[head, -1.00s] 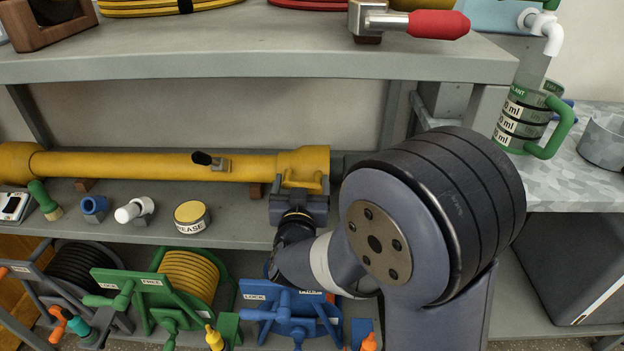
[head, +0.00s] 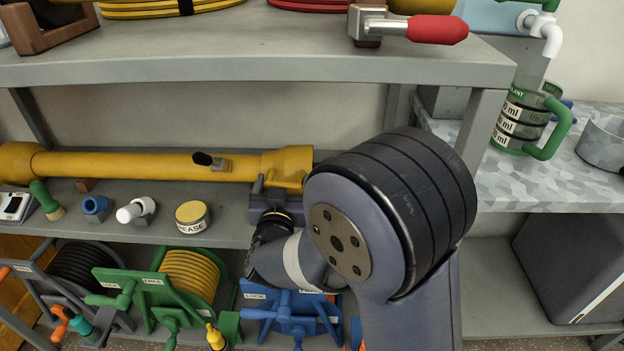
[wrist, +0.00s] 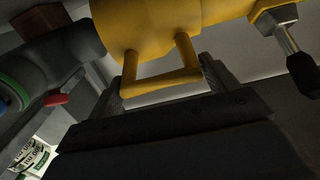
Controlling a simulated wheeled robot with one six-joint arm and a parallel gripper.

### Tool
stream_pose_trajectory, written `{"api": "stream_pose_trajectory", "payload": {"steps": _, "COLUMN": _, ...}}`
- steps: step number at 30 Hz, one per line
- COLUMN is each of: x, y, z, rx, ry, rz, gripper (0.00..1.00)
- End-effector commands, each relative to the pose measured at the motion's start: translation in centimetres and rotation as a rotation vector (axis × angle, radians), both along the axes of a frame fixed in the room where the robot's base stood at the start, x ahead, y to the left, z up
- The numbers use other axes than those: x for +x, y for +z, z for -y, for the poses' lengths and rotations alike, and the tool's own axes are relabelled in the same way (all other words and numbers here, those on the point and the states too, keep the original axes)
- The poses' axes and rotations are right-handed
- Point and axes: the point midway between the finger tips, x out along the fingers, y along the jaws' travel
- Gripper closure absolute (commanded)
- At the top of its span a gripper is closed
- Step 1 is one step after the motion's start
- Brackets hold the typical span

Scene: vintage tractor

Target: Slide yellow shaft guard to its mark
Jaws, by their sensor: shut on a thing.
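The yellow shaft guard (head: 288,162) is the wide flared collar at the right end of a long yellow tube (head: 120,166) on the middle shelf. My gripper (head: 275,188) is at the collar's front underside, partly hidden by my arm. In the wrist view the guard (wrist: 155,25) fills the top, with a yellow loop handle (wrist: 165,82) below it. My gripper (wrist: 163,90) is shut on this handle, one finger at each side. A dark shaft (wrist: 60,60) extends from the guard on the left of the wrist view. I cannot make out a mark.
A black-knobbed lever (head: 205,159) stands on the tube. A grease tin (head: 192,217), a white fitting (head: 133,211) and a blue fitting (head: 95,206) stand in front. The upper shelf edge (head: 250,70) overhangs above. Hose reels (head: 180,280) fill the space below.

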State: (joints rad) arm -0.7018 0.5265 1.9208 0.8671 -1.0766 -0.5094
Motion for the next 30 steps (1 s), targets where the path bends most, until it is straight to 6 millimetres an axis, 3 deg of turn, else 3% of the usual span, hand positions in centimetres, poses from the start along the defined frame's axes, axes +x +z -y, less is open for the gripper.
{"api": "stream_pose_trajectory", "payload": {"steps": 30, "x": 0.2, "y": 0.1, "z": -4.1, "rx": 0.001, "ry": 0.002, "rz": 0.002, "gripper": 0.41}}
